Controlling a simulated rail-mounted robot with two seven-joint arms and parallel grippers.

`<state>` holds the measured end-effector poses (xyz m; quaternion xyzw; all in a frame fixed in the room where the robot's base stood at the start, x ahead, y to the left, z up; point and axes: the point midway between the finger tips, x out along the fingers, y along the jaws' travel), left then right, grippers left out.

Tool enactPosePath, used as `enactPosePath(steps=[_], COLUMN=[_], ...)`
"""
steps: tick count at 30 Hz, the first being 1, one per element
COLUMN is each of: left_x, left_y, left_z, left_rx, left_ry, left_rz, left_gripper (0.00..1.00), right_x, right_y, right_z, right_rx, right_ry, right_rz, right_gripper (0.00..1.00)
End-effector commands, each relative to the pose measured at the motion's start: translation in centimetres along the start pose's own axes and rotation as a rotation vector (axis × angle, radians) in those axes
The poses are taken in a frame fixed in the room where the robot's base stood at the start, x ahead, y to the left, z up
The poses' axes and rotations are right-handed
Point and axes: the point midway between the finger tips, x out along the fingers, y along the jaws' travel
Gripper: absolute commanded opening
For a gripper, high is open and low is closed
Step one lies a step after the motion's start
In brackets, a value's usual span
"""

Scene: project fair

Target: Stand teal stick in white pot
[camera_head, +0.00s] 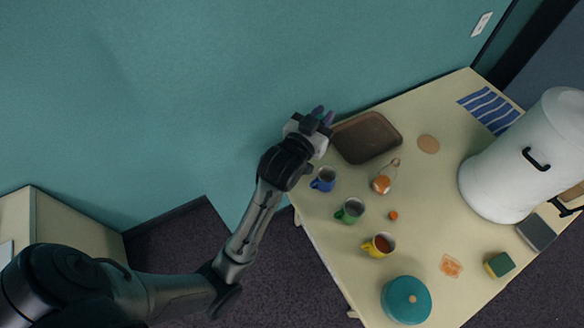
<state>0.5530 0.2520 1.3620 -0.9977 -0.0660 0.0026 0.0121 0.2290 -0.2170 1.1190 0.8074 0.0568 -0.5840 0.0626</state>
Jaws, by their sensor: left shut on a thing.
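The white pot (505,180) is a large, tall vessel with dark handles, standing at the right side of the table. Its inside cannot be seen. My left gripper (322,115) is at the table's far left corner, by the teal wall and beside the brown tray, well to the left of the pot. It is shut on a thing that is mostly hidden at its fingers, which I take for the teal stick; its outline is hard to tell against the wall. No other teal stick shows on the table. My right gripper is not in view.
On the table (325,225) are a brown tray (367,137), blue (324,179), green (349,211) and yellow (379,246) mugs, an orange-filled bottle (384,181), a teal lidded pot (406,300), a sponge (499,264) and a striped cloth (489,109). The table's middle is fairly clear.

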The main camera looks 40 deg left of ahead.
Motion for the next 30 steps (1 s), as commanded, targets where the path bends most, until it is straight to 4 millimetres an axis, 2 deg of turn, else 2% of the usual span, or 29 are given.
enactPosePath(steps=[1, 3, 9, 15, 21, 26, 30], left_x=[1.3, 2.9, 7.0, 10.2, 12.1, 12.8, 13.1], left_y=[-0.8, -2.1, -5.9, -9.3, -11.7, -12.7, -12.9], left_z=[3.5, 5.9, 12.2, 17.2, 20.2, 21.4, 23.4], left_rx=[0.002, 0.005, 0.003, -0.007, -0.017, -0.024, -0.025], left_ry=[0.001, 0.0, 0.001, 0.001, 0.0, 0.0, -0.004], left_rz=[-0.024, -0.057, -0.146, -0.22, -0.267, -0.286, -0.292], left_gripper=[0.0, 0.0, 0.0, 0.0, 0.0, 0.0, 0.0], right_x=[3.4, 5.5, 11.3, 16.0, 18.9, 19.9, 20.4], right_y=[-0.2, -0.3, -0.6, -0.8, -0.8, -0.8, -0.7], right_z=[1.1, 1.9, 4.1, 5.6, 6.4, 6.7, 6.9], right_rx=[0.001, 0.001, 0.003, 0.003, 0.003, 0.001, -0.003], right_ry=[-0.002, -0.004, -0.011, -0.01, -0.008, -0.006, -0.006], right_rz=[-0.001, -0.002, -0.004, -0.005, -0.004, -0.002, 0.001], right_gripper=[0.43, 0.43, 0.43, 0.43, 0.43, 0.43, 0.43])
